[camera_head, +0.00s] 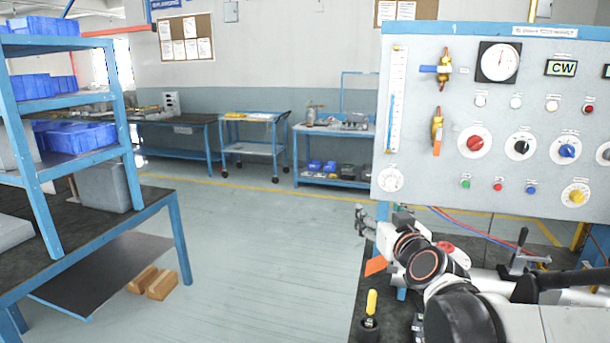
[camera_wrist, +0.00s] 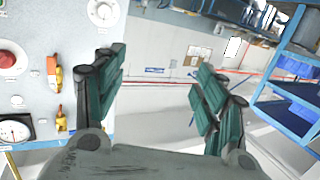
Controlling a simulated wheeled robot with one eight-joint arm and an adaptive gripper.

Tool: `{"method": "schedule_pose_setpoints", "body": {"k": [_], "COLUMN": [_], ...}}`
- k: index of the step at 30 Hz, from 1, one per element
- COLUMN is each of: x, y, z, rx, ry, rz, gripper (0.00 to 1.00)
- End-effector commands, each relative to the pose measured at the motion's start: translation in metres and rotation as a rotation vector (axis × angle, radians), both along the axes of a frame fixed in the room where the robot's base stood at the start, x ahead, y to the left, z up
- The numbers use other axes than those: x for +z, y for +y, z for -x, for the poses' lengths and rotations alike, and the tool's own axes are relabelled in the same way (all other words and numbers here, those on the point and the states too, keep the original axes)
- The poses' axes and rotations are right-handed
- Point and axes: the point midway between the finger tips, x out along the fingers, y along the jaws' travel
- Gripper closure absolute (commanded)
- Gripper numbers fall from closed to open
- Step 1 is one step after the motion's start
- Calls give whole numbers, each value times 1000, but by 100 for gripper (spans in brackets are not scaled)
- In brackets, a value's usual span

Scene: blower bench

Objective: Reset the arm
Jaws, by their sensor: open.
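My arm is at the lower right of the head view, in front of the grey control panel (camera_head: 450,120). My gripper (camera_head: 362,220) shows small at the arm's end, beside the panel's lower left corner. In the wrist view my gripper (camera_wrist: 158,95) has its two green-padded fingers wide apart with nothing between them. In the wrist view the panel (camera_wrist: 30,95) stands on the left, tilted in the picture, close to the left finger. I cannot tell the exact gap between them.
A yellow-handled tool (camera_head: 371,302) stands upright on the bench below my arm. A blue shelf rack (camera_head: 130,150) with blue bins stands at left. Wooden blocks (camera_head: 153,283) lie under it. The middle floor is clear.

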Motion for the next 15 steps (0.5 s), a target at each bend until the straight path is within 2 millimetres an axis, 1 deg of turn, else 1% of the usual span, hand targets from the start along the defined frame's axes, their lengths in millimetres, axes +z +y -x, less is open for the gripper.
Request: {"method": "schedule_pose_setpoints", "body": {"k": [1,3,5,6,8,9,11,15], "x": [-2,-8,-15,-21,-30,-37,-47,-74], "y": [6,12,16,17,18,18,16,5], "z": [16,38,57,70,91,105,128,182], "rx": [25,56,75,84,91,93,88,50], "ry": [44,113,176,219,286,332,402,565], "rz": [4,6,8,10,14,16,21,31], "gripper": [34,34,34,34,34,34,34,34]}}
